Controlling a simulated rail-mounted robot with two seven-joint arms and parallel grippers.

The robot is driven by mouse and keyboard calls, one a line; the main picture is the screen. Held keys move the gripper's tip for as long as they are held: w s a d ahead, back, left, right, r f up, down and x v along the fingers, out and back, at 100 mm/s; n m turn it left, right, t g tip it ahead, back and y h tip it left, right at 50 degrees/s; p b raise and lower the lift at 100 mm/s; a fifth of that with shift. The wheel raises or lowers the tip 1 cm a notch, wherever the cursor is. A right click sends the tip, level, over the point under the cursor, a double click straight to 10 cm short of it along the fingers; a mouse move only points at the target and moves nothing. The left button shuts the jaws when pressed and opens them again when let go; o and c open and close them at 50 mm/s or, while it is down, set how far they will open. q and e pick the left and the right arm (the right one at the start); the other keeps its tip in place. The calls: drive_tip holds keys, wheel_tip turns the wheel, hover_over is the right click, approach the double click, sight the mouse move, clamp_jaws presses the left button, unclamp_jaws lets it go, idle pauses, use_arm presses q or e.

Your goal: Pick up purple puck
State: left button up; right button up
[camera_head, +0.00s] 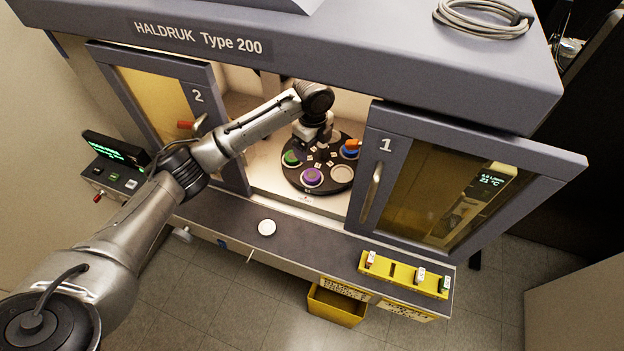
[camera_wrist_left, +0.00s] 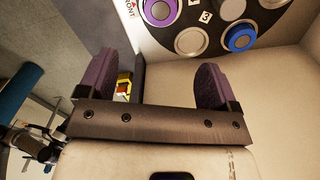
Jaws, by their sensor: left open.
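The purple puck (camera_head: 312,177) sits in a light-rimmed place near the front of the dark round turntable (camera_head: 318,190) inside the machine. It also shows at the top edge of the left wrist view (camera_wrist_left: 158,11), partly cut off, beyond the fingers. My left gripper (camera_head: 317,134) reaches in through the gap between the doors, above the back of the turntable. In the left wrist view its two fingers (camera_wrist_left: 156,68) are wide apart, with nothing between them. The purple puck is apart from the fingers. My right gripper is not in view.
A green puck (camera_head: 292,158) and a blue puck (camera_head: 350,152) also sit on the turntable, beside an empty grey place (camera_head: 342,173). Door 2 (camera_head: 205,95) and door 1 (camera_head: 385,165) flank the opening. A white disc (camera_head: 267,227) and yellow rack (camera_head: 403,273) are on the front ledge.

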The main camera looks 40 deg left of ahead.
sight(312, 175)
use_arm(q)
drive_tip(key=f, duration=1.3)
drive_tip(key=shift+a+f, duration=0.1)
drive_tip(key=shift+a, duration=0.15)
drive_tip(key=c, duration=1)
